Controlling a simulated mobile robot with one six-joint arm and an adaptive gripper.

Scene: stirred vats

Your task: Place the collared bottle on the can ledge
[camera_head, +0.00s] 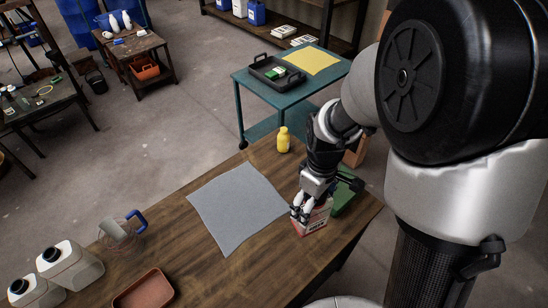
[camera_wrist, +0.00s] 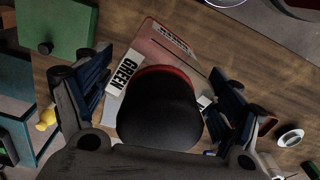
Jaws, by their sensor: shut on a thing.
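My gripper (camera_head: 305,212) points down over the right end of the wooden table. In the wrist view, its blue-padded fingers (camera_wrist: 162,100) stand on both sides of a dark, rounded top with a red band at its far edge. I take this to be the collared bottle (camera_wrist: 160,112), seen from above and gripped; its lower body is hidden. The box also shows under the gripper in the head view (camera_head: 313,224). I cannot tell which surface is the can ledge.
A green box (camera_head: 346,196) stands beside the gripper. A yellow bottle (camera_head: 284,141) is near the table's far edge. A grey cloth (camera_head: 238,207), blue-handled jug (camera_head: 120,232), white canisters (camera_head: 72,265) and reddish tray (camera_head: 143,291) lie leftward. A teal cart (camera_head: 247,84) stands behind.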

